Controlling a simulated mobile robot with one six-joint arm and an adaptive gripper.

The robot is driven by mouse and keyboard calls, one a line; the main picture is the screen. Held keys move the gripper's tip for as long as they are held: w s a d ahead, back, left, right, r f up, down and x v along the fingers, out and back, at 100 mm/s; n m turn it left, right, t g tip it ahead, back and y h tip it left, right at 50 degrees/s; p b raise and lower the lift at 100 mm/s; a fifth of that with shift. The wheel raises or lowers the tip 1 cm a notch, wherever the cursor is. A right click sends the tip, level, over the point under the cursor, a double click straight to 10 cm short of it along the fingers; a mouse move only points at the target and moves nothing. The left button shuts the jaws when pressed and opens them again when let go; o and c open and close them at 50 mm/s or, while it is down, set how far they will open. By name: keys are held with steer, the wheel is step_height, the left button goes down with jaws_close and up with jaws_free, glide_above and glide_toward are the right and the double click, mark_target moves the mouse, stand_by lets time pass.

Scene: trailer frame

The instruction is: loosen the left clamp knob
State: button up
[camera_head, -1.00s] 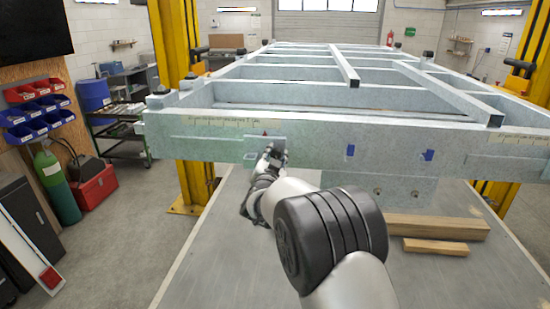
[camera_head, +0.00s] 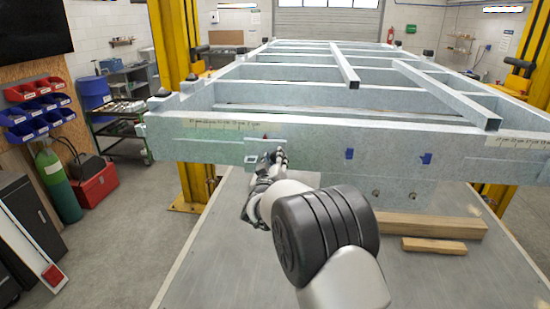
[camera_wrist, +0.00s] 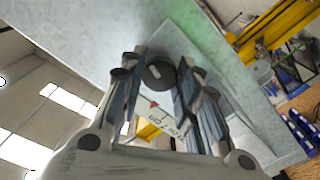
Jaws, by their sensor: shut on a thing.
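The left clamp knob (camera_wrist: 158,73) is a dark round knob with a small pale mark on its face, seen between the fingertips in the wrist view. It stands in front of a pale plate on the green-grey frame beam. My gripper (camera_wrist: 160,84) is shut on the knob, a finger on either side of it. In the head view my gripper (camera_head: 277,158) is at the front face of the beam (camera_head: 320,141), left of its middle, and the knob is hidden there. A small red pointer (camera_wrist: 154,104) shows beside the knob.
Two blue marks (camera_head: 349,154) are on the beam to the right, with small round fittings (camera_head: 376,194) below. Wooden blocks (camera_head: 435,245) lie on the grey platform at right. A yellow post (camera_head: 194,183) stands at left.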

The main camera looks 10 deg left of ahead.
steer(key=n+p, duration=0.1)
steer(key=n, duration=0.3)
steer(key=shift+n, duration=0.3)
steer(key=n+p, duration=0.2)
steer(key=n, duration=0.2)
steer(key=shift+n, duration=0.3)
steer(key=o, duration=1.1)
steer(key=s, duration=1.2)
steer(key=shift+a, duration=0.2)
